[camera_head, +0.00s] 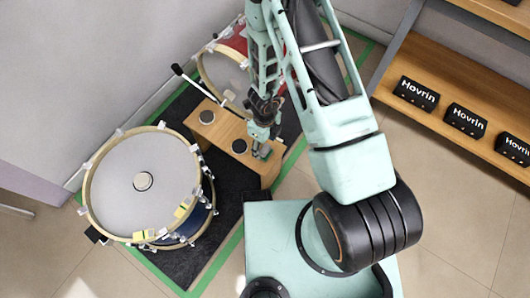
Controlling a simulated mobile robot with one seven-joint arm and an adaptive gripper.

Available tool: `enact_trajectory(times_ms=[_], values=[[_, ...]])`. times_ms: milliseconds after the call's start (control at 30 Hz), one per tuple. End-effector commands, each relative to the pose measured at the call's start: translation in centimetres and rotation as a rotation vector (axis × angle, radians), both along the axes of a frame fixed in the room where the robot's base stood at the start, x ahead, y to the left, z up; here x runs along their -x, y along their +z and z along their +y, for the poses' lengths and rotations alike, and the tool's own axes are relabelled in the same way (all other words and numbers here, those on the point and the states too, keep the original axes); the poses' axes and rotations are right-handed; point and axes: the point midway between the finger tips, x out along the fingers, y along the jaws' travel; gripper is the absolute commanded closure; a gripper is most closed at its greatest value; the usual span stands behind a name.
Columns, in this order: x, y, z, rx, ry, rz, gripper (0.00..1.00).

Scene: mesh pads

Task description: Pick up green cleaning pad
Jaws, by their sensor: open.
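My gripper (263,148) is open, pointing down over the right part of a light wooden box (222,127) beside the drums. A small dark grey-green patch shows at its fingertips; it is too small and too covered to tell whether this is the green cleaning pad or part of the gripper. No other green pad stands out. Two round dark discs sit on the box top, a left one (206,117) and a middle one (239,146), left of my gripper.
A large drum (143,180) with small yellow pieces (144,236) on its rim stands left of the box. A red drum (226,75) stands behind. A wooden shelf (450,85) with black "Hovrin" boxes (416,94) is at right. Green tape (219,263) edges the black mat.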

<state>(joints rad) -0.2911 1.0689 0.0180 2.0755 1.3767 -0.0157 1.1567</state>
Motion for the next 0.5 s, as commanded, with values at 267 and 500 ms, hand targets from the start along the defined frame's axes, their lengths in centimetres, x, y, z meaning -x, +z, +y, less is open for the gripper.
enact_trajectory(times_ms=[267,500], values=[[-0.5,-4.2,-0.2,0.000,-0.003,0.001,0.44],[-0.5,-4.4,-0.2,0.000,-0.001,0.000,0.44]])
